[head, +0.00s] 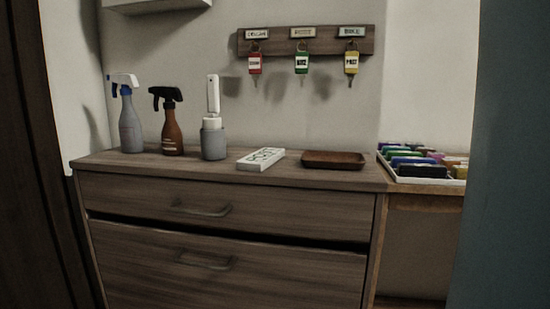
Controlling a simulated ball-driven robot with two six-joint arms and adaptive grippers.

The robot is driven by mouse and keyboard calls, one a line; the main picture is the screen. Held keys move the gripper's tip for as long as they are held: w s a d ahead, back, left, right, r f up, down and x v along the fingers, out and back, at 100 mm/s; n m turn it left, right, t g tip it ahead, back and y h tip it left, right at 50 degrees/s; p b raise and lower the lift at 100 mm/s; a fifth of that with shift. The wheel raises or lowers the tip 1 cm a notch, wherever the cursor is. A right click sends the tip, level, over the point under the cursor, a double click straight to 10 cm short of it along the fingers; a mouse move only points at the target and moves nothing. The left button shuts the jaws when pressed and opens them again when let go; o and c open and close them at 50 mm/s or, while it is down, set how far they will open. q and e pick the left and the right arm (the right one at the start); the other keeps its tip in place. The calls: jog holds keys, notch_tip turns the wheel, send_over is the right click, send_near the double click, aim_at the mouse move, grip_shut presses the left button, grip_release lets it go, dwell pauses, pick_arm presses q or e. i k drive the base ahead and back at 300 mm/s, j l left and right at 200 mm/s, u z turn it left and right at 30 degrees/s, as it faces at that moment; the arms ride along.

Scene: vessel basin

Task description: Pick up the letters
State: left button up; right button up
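I see no letters that I can make out in the head view. Neither of my grippers is in view. A wooden key rack (275,42) on the wall has several small label plates, with what looks like POST on the middle one. Below it hang a red key tag (254,64), a green key tag (302,63) and a yellow key tag (351,63). The print on the tags is too small to read surely.
A wooden drawer cabinet (220,205) carries a grey spray bottle (130,128), a brown spray bottle (171,133), a grey cup with a white upright item (213,140), a white patterned block (261,159) and an empty-looking brown tray (335,160). A white tray (415,180) of coloured items stands right.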

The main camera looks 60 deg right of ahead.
aim_at(260, 160)
jog(key=z, duration=1.75)
jog(key=i+j, duration=0.3)
jog(key=i+j+z, duration=0.1)
jog(key=i+j, duration=0.2)
jog(key=j, duration=0.15)
